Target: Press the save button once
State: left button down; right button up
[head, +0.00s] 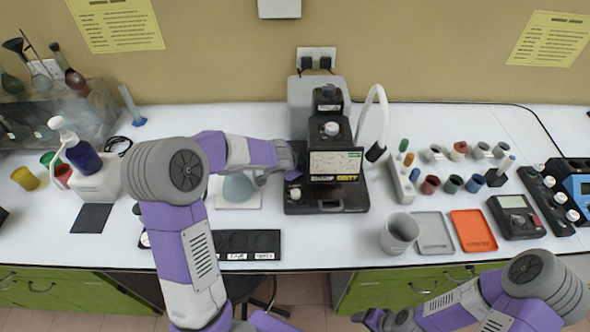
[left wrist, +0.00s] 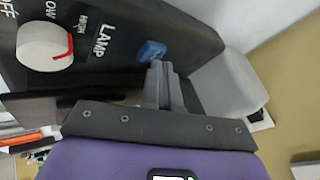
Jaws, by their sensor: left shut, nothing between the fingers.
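The black instrument (head: 331,130) stands at the back middle of the bench, with a labelled screen (head: 335,163) on its front. My left gripper (head: 292,172) is at its left side. In the left wrist view the shut, empty fingers (left wrist: 158,72) point at a small blue button (left wrist: 151,51) on the black panel, beside the word LAMP. The fingertips overlap the button's lower edge in the picture; I cannot tell whether they touch it. No label reading "save" is legible. My right gripper (head: 376,318) is low at the right, away from the instrument, its fingers too small to read.
A white knob (left wrist: 45,46) with a red mark sits left of the button. A white curved tube (head: 381,110) stands right of the instrument. A grey cup (head: 400,233), a grey tray (head: 434,233) and an orange tray (head: 473,230) lie front right. A flask (head: 238,188) stands left of the instrument.

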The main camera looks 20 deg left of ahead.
pick_arm(q)
jog(key=shift+r+p, duration=0.7)
jog(key=shift+r, duration=0.15)
notch_tip(320, 180, up, 5)
jog(key=p, duration=0.4)
jog(key=shift+r, duration=0.1)
dwell(0.8)
